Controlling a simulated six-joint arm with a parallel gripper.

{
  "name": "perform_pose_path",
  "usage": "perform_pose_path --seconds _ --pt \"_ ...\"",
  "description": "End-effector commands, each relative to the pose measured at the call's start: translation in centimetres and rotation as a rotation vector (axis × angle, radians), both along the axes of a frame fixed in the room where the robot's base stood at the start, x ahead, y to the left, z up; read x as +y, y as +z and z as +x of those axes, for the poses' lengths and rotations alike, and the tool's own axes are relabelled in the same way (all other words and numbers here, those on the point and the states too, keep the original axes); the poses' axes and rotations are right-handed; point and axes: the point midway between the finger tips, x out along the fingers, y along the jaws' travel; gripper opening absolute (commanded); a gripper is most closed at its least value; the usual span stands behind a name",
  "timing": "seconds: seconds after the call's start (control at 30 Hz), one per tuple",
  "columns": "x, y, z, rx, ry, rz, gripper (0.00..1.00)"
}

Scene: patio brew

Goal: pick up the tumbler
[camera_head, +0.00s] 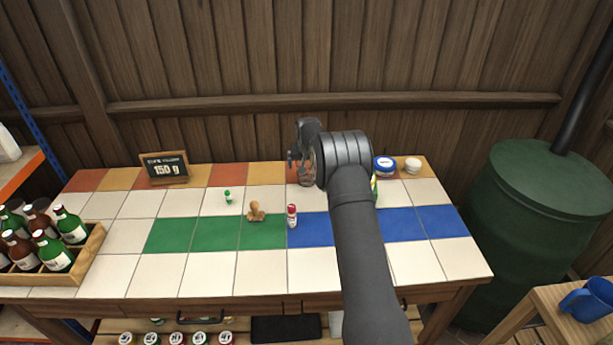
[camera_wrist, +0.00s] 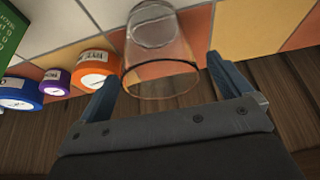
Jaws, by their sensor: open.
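The tumbler (camera_wrist: 162,62) is a clear glass with a thin amber-tinted rim, standing on the tiles at the back of the table. In the wrist view its rim end lies between the two fingers of my gripper (camera_wrist: 161,72), with a gap on each side. My gripper (camera_head: 300,155) is open. In the head view the tumbler (camera_head: 306,178) shows only in part, low beside my gripper, and my wrist hides the rest.
A price sign (camera_head: 164,168), a red-and-white shaker (camera_head: 292,216), a wooden piece (camera_head: 256,212) and a bottle crate (camera_head: 88,252) are on the table.

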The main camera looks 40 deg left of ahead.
Motion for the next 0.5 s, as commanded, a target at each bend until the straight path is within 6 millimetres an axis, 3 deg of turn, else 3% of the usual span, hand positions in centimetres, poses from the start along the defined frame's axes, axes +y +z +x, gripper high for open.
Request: perform_pose_path --seconds 0.27,0.5 --pt "0.13 -0.3 0.1 -0.001 0.0 0.001 0.96" --pt "0.12 -0.29 0.09 -0.001 0.0 0.001 0.52"
